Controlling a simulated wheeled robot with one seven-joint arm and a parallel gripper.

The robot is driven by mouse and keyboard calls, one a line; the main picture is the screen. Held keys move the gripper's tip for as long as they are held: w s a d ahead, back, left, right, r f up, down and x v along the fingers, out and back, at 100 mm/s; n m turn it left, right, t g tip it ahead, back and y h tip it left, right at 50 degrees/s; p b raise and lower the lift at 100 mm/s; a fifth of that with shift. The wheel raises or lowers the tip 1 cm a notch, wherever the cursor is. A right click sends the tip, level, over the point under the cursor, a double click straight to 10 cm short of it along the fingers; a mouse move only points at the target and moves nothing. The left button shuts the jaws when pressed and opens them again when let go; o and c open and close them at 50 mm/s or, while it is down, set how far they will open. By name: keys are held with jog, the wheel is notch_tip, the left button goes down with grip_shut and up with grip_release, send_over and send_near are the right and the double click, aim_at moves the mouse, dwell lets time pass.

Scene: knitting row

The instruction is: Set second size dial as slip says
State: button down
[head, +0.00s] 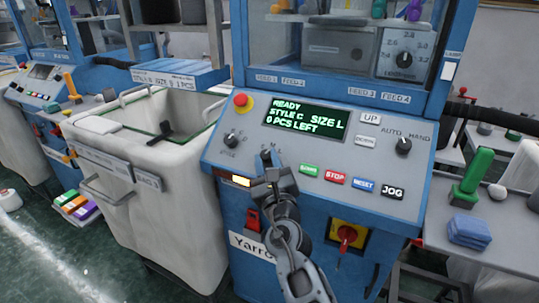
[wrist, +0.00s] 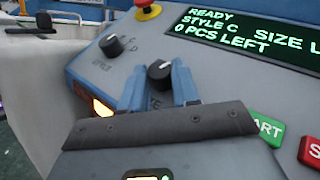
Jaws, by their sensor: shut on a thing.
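The size dial, a small black knob with a white mark, shows in the wrist view (wrist: 160,70) on the grey sloped panel (head: 318,181). My gripper (wrist: 161,84) has its two blue fingers on either side of this knob, shut on it. In the head view my gripper (head: 272,170) covers the knob; only letters above it show. The display (head: 305,118) reads READY, STYLE C, SIZE L, 0 PCS LEFT. A slip (head: 165,79) on the blue ledge at the left is small; it seems to read SIZE S, 1 PCS, its start unclear.
The style dial (head: 232,140) sits left of my gripper, with a red stop knob (head: 242,101) above. START (head: 309,169), STOP, RESET and JOG buttons lie close on the right. A white bin (head: 160,190) stands left; a side table with a green-handled tool (head: 474,172) is right.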

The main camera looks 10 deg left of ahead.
jog(key=m+h, duration=0.1)
jog(key=m+t+h+b, duration=0.1)
jog(key=m+h, duration=0.1)
jog(key=shift+a+f, duration=0.2)
jog(key=shift+a, duration=0.1)
jog(key=shift+a+m+t+h+b, duration=0.1)
jog(key=shift+m+t+h+b, duration=0.4)
jog(key=shift+m+h, duration=0.85)
jog(key=shift+r+h, duration=0.1)
jog(key=shift+h, duration=0.25)
jog(key=c, duration=0.8)
grip_release()
jog(key=shift+s, duration=0.15)
jog(key=v, duration=0.7)
jog(key=shift+s, duration=0.25)
